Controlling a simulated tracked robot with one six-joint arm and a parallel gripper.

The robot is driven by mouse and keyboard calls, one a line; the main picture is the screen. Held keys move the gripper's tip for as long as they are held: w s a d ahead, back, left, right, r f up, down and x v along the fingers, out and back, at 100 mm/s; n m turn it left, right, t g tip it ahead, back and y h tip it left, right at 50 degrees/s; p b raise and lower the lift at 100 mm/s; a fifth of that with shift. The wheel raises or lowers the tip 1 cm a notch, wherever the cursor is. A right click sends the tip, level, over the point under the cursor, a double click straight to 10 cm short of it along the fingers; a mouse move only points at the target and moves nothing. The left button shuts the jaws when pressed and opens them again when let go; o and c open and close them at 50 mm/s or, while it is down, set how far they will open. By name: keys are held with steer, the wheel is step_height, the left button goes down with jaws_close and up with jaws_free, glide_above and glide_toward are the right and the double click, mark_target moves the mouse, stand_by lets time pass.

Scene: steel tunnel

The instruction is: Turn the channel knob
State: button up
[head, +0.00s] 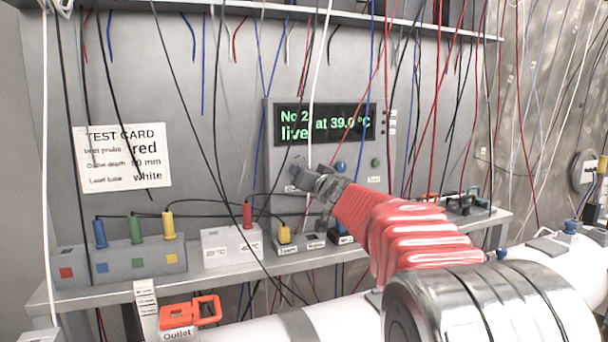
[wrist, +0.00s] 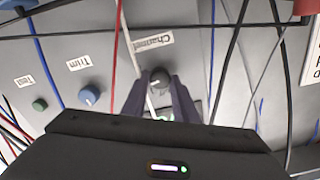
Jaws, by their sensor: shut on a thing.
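The channel knob (wrist: 160,76) is a dark grey round knob with a light pointer mark, beside a label reading "Channel" in the wrist view. My gripper (wrist: 160,88) has one finger on each side of it and is shut on it. In the head view my gripper (head: 312,182) reaches the lower left of the grey panel (head: 276,135) and mostly hides the knob. The panel's display (head: 325,124) shows green text, "No 2" and "live at 39.0 °C".
A blue Trim knob (wrist: 89,95) and a green Test knob (wrist: 40,104) sit beside the channel knob. Many thin wires hang around the panel and arm. A shelf (head: 280,268) below holds probe blocks (head: 120,262). A test card (head: 122,158) is on the wall.

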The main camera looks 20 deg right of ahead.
steer(key=shift+f, duration=0.25)
steer(key=o, duration=1.1)
steer(key=shift+r, duration=0.2)
steer(key=shift+c, duration=0.2)
steer(key=shift+s, duration=0.1)
steer(key=s, duration=1.3)
steer(key=shift+s, duration=0.3)
steer(key=shift+s+f, duration=0.1)
